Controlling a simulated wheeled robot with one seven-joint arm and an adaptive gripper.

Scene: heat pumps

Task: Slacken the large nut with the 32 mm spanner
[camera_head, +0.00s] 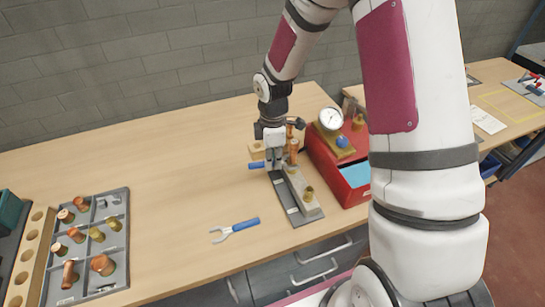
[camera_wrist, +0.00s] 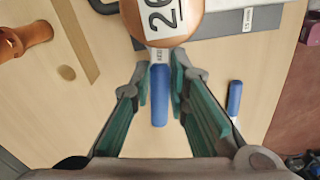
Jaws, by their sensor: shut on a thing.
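My gripper (camera_head: 273,158) is shut on the blue handle of a spanner (camera_wrist: 159,95), beside the upright copper and brass fitting (camera_head: 293,150) at the back of the fixture. In the wrist view the handle lies between the two green-padded fingers. The held spanner's shank runs under a copper part (camera_wrist: 165,22) with a white number label, so its jaw and its seating on the large nut are hidden. I cannot read its size. A second blue-handled spanner (camera_head: 235,230) lies loose on the bench, left of the fixture; its handle shows in the wrist view (camera_wrist: 235,98).
The grey fixture plate (camera_head: 302,217) carries a smaller brass fitting (camera_head: 309,194) at its front. A red box with a gauge (camera_head: 330,118) stands close on the right. A grey tray of fittings (camera_head: 121,200) is at the left.

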